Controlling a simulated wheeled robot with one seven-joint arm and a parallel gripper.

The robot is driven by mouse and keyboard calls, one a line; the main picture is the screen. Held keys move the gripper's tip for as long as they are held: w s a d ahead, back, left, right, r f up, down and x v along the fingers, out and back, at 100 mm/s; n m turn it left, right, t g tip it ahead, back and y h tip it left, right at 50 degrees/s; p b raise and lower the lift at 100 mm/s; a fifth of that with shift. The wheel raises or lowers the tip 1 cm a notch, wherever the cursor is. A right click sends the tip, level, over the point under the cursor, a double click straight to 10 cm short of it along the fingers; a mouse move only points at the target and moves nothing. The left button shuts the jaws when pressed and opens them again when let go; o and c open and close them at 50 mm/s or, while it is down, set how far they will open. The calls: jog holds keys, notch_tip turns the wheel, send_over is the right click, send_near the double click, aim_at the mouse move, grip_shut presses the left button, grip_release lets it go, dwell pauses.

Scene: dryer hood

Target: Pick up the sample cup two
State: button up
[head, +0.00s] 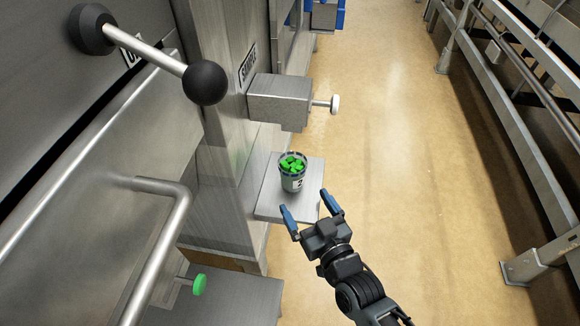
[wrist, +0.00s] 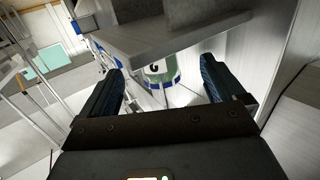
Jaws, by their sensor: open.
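The sample cup two (head: 292,181) is a small clear cup with a pale label marked 2 and bright green pieces inside. It stands upright on a small grey metal shelf (head: 272,207) below the sampler box. My gripper (head: 306,205) is open, its two blue fingers apart and pointing toward the cup from the front. The cup is not between the fingertips in the head view.
A metal box with a white knob (head: 283,100) juts out above and behind the cup. The steel hood wall stands left, with a black-ball lever (head: 205,82) and a bent handle (head: 160,250). A lower ledge has a green knob (head: 199,285). Open floor lies right, before a railing.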

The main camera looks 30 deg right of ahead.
aim_at(293, 175)
jog(key=shift+w+d+r+p, duration=0.1)
jog(key=shift+w+d+p, duration=0.1)
jog(key=shift+w, duration=1.4)
jog(key=shift+w+d+p, duration=0.15)
jog(key=shift+w+p, duration=0.1)
jog(key=shift+w, duration=1.3)
jog(key=shift+w+d+r+p, duration=0.1)
jog(key=shift+w+d+p, duration=0.1)
jog(key=shift+w, duration=1.4)
jog(key=shift+c, duration=0.4)
jog(key=c, duration=1)
jog(key=shift+c, duration=1.1)
